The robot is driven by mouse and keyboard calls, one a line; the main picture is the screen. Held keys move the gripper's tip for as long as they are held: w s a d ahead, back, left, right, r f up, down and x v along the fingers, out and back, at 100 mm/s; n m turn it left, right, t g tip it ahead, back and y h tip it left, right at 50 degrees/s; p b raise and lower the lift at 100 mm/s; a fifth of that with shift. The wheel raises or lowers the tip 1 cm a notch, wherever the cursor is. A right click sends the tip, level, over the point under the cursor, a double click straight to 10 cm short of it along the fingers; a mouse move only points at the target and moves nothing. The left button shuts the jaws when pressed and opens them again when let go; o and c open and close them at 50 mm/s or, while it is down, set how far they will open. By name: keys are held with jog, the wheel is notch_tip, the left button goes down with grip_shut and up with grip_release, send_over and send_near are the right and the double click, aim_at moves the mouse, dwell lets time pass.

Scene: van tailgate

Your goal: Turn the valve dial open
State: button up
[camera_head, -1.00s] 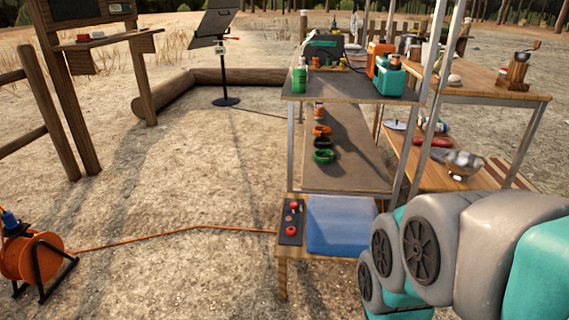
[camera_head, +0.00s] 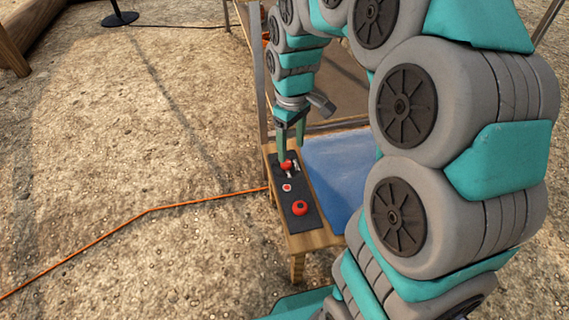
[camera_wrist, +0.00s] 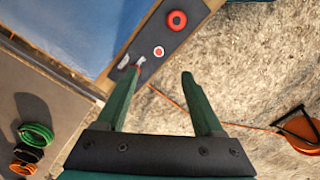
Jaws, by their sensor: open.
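A dark control panel (camera_head: 312,219) lies on a small wooden stand. A large round red dial (camera_head: 300,208) is at its near end; it also shows in the wrist view (camera_wrist: 176,20). A small red button with a pale ring (camera_head: 287,187) is in the middle; it shows in the wrist view too (camera_wrist: 158,51). A red knob (camera_head: 286,164) and a metallic piece (camera_head: 296,168) are at the far end. I cannot tell which red part is the valve. My gripper (camera_head: 291,152) points down over the far end, open and empty, its left finger overlapping the far knob in the wrist view.
A blue surface (camera_head: 335,170) adjoins the panel on the right. An orange cable (camera_head: 150,209) runs over the sandy ground to the stand. In the wrist view, an orange reel (camera_wrist: 305,130) lies at the right and several coloured rings (camera_wrist: 35,135) at the left. Ground left of the stand is open.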

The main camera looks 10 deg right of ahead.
jog(key=n+b, duration=0.2)
send_near(286, 165)
jog(key=shift+w+d+f, duration=0.15)
jog(key=shift+w+f, duration=0.15)
jog(key=shift+f, duration=0.15)
notch_tip(286, 165, down, 8)
jog(key=shift+r+b, duration=0.15)
jog(key=shift+b, duration=0.55)
grip_shut()
